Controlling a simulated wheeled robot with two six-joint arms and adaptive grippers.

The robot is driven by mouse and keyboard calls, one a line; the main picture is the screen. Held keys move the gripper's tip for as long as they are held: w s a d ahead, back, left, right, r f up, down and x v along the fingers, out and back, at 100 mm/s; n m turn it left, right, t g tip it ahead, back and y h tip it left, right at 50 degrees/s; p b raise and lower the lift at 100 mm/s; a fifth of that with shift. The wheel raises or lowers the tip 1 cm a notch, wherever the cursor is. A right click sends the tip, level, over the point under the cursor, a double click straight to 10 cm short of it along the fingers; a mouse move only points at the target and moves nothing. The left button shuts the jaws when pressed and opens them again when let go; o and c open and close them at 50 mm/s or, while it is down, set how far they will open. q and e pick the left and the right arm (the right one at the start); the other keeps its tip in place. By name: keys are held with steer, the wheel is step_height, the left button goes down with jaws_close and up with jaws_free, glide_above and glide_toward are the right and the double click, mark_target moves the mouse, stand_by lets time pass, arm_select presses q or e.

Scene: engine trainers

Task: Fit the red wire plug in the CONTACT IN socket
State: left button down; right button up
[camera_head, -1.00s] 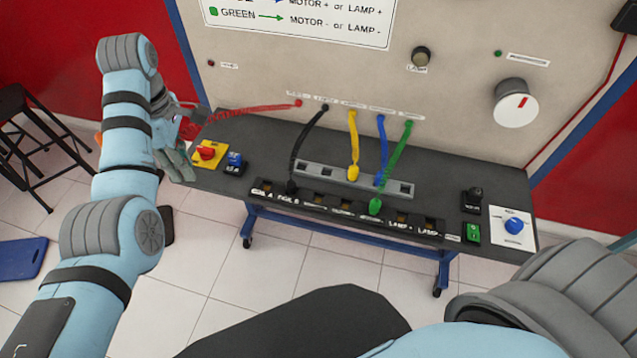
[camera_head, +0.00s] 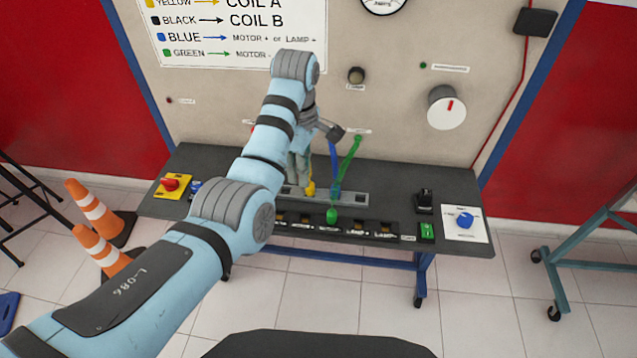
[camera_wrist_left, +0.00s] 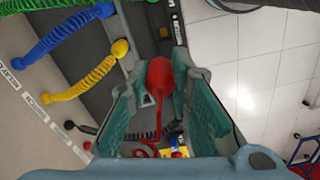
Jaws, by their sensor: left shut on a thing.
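My left gripper (camera_head: 299,172) hangs over the middle of the bench, partly behind my own arm in the head view. In the left wrist view its jaws (camera_wrist_left: 158,72) are shut on the red wire plug (camera_wrist_left: 160,76). The red cord (camera_wrist_left: 145,152) trails back below it. The socket strip (camera_head: 368,231) lies along the bench's front, its left part hidden by my arm. I cannot make out the CONTACT IN label. The plug appears clear of the strip, but its height is hard to tell. My right gripper is out of view.
A red knob (camera_head: 170,184) and a blue knob (camera_head: 464,220) flank the bench. Cones (camera_head: 100,250) stand left.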

arm_select(q)
steer(key=shift+n, duration=0.6)
steer(key=a+f+p, duration=0.2)
steer(key=a+f, duration=0.1)
steer(key=f, duration=0.1)
steer(key=a+f+p, duration=0.2)
steer(key=a+f, duration=0.1)
steer(key=a, duration=0.1)
steer(key=shift+w+a+f, duration=0.15)
steer(key=shift+f, duration=0.25)
steer(key=f, duration=0.2)
steer(key=d+f, duration=0.1)
steer(key=shift+s+f, duration=0.15)
steer(key=shift+s, duration=0.25)
steer(key=shift+w+a+f, duration=0.1)
steer(key=shift+a+f, duration=0.05)
steer(key=shift+f, duration=0.15)
steer(key=shift+w, duration=0.1)
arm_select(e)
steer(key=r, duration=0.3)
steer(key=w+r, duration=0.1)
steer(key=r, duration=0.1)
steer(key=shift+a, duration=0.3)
arm_select(q)
steer(key=shift+d+r, duration=0.1)
steer(key=shift+d, duration=0.1)
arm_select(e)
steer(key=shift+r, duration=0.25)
arm_select(q)
steer(key=shift+a, duration=0.1)
